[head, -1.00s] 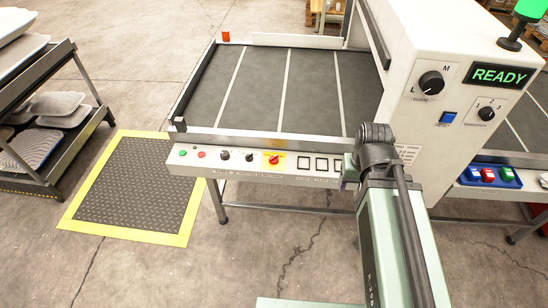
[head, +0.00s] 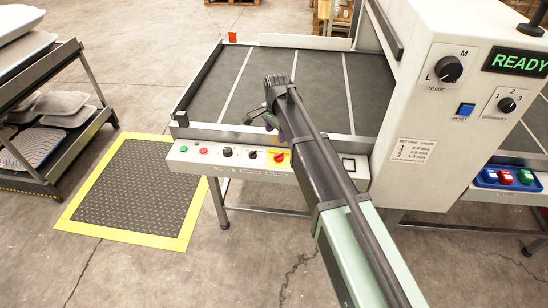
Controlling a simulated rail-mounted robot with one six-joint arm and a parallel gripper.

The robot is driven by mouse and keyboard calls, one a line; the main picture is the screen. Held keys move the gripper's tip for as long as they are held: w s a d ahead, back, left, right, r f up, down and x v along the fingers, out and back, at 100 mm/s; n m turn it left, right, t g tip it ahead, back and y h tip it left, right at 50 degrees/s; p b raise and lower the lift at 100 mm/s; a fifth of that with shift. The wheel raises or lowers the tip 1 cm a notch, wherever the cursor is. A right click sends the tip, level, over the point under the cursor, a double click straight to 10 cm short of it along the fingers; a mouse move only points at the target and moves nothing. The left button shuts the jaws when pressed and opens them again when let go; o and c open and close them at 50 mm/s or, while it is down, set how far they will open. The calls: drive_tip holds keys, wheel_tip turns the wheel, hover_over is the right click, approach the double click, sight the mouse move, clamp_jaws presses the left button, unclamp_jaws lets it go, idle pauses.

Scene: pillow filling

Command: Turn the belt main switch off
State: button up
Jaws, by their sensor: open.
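The belt main switch (head: 279,156) is a red rotary knob on a yellow plate, on the white control panel (head: 230,166) along the belt table's front edge. Its exact pointer angle is too small to read. My gripper (head: 258,120) is at the end of my arm, above and slightly left of the switch, over the front edge of the belt in the picture. It is open and empty, and appears apart from the switch. My arm passes just right of the switch and hides part of the panel there.
Green (head: 183,149) and red (head: 204,151) buttons and two black knobs (head: 227,152) sit left of the switch. The white machine housing (head: 425,120) stands right, with a lit READY display (head: 516,62). The dark belt (head: 225,90) is empty.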

sight(277, 155)
wheel_tip(277, 155, down, 11)
drive_tip(key=b, duration=1.1)
drive_tip(key=shift+f, duration=0.1)
drive_tip(key=shift+c, duration=0.3)
drive_tip(key=c, duration=0.8)
